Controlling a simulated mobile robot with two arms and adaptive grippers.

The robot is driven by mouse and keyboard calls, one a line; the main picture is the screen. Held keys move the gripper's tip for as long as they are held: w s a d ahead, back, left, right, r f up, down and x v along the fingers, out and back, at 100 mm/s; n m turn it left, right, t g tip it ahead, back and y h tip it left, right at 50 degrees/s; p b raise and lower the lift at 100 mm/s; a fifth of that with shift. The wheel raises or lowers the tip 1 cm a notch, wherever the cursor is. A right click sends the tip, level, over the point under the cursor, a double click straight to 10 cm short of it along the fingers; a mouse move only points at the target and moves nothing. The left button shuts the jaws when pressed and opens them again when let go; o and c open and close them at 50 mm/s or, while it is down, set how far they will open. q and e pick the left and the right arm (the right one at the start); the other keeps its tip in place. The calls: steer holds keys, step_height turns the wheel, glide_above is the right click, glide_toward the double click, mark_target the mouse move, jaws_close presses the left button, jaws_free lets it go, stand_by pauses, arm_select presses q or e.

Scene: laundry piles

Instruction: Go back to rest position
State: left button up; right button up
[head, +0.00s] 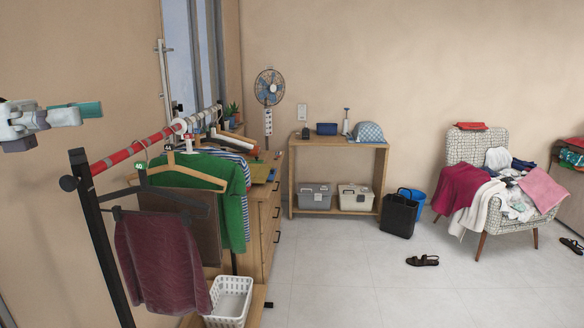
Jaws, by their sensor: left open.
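My left gripper (86,109) is at the far left in the head view, high up beside the wall. It has teal finger pads, is open and holds nothing. It is above and to the left of the near end of the clothes rack (104,255), apart from it. On the rack's red and white bar hang a maroon garment (163,262), a green top (217,180) and other clothes on hangers. My right gripper is not in view.
A white basket (230,301) stands low beside the rack, near a wooden dresser (262,232). A wooden shelf (333,143) with boxes stands at the back wall. A clothes-covered armchair (501,220) is at right.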

arm_select(q)
steer(key=w+d+f+n+t+h, duration=0.2)
steer(key=w+d+f+n+t, duration=0.95)
steer(key=n, duration=0.55)
steer(key=s+a+f+n+t+y, duration=0.1)
steer(key=s+f+n+t+y, duration=0.1)
steer(key=f+n+y, duration=0.85)
steer(key=s+a+f+n+t+y, duration=0.25)
steer(key=f+n+y, duration=0.55)
steer(key=f+n, duration=0.55)
steer(key=s+d+f+n+g+y, duration=0.15)
steer(key=s+f+n+g, duration=0.5)
steer(key=s+f, duration=0.95)
steer(key=s+d+f+n+g, duration=0.1)
steer(key=s+f+g, duration=0.35)
steer(key=s, duration=0.45)
steer(key=s+d+f+n+g, duration=0.1)
steer(key=s+f+n+g, duration=0.15)
steer(key=s+g, duration=0.45)
steer(key=s+f+m+t, duration=0.1)
steer(key=s+f, duration=0.1)
steer(key=f, duration=1.2)
steer(key=s+f, duration=0.2)
steer(key=f, duration=1.2)
steer(key=s+a+f+g, duration=0.1)
steer(key=s+a+f, duration=0.2)
steer(key=s+f, duration=1.2)
steer(key=shift+s+a+m, duration=0.2)
steer(key=shift+s+m, duration=0.1)
steer(key=shift+s, duration=0.1)
